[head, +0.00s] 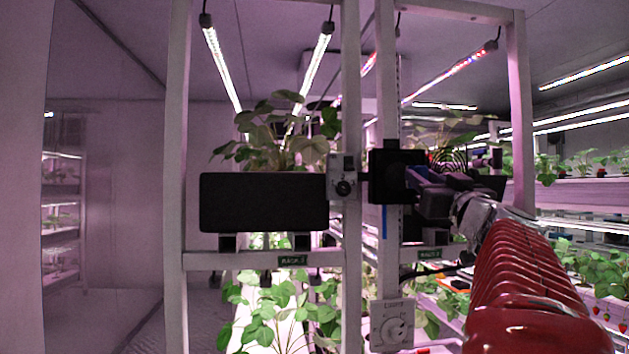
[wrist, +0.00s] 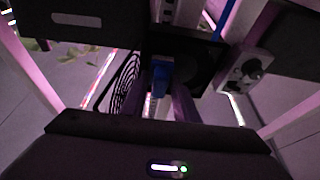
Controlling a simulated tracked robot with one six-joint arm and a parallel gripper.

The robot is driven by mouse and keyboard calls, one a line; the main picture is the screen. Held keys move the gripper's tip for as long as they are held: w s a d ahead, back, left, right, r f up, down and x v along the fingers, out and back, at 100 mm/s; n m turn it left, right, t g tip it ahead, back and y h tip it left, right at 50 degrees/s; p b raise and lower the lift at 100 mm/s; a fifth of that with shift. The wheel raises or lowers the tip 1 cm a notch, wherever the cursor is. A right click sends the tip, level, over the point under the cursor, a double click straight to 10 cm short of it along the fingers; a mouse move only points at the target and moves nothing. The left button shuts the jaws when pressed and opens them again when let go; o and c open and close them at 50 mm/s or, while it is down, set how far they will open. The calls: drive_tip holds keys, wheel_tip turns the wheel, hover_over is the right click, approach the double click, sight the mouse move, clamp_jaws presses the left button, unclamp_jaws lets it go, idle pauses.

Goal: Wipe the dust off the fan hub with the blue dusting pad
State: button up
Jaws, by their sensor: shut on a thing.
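My gripper (wrist: 165,98) is shut on the blue dusting pad (wrist: 160,75), which shows between the fingertips in the wrist view. The pad is in front of a black square fan housing (wrist: 205,62) with a dark round opening. I cannot tell whether the pad touches anything there. The fan hub and any dust on it cannot be made out. A round wire guard (wrist: 122,84) stands out at the left of the housing. In the head view the housing (head: 385,165) is on the rack post, with the guard (head: 449,160) behind my gripper (head: 418,188).
A black panel (head: 264,202) is fixed to the rack left of the housing. A small box with a knob (head: 343,185) sits between them, and a white dial box (head: 393,325) is below. A blue strip (head: 384,222) runs down the post.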

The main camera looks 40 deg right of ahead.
drive_tip(key=shift+a, duration=0.1)
drive_tip(key=shift+w+a, duration=0.9)
drive_tip(key=shift+a, duration=0.3)
drive_tip(key=shift+a, duration=0.1)
drive_tip(key=shift+w+a, duration=0.4)
drive_tip(key=shift+a, duration=0.25)
drive_tip(key=shift+w+a, duration=0.35)
drive_tip(key=shift+a, duration=0.3)
drive_tip(key=s+a, duration=0.3)
drive_tip(key=s, duration=0.2)
drive_tip(key=shift+s, duration=0.15)
